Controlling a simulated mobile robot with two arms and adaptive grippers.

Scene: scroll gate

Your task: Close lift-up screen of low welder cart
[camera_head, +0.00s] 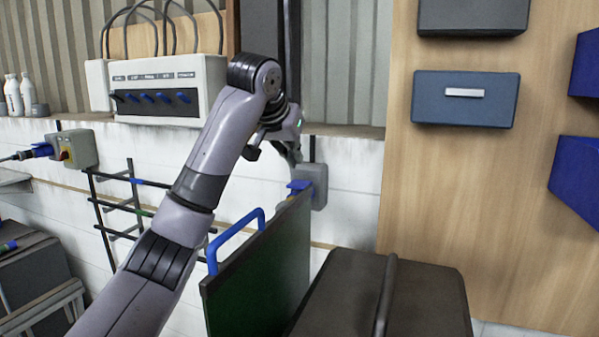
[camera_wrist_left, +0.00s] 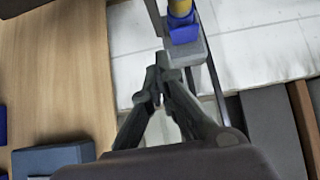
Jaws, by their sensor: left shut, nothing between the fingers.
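A dark green panel (camera_head: 262,268), which looks like the screen, stands raised on edge beside the dark, low box-shaped cart (camera_head: 425,300). A bent blue handle (camera_head: 234,236) rises at the panel's left side; I cannot tell what it is fixed to. My left gripper (camera_head: 292,156) is above the panel's far upper end, near the wall, apart from the handle. In the left wrist view its fingertips (camera_wrist_left: 160,72) meet, with nothing between them. My right gripper is not in view.
A grey wall socket (camera_head: 314,184) with a blue plug is close to my left gripper. A switch box (camera_head: 165,90) is on the ledge behind my arm. A blue drawer box (camera_head: 465,98) is on the wooden board at right. A dark rack (camera_head: 120,200) stands at left.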

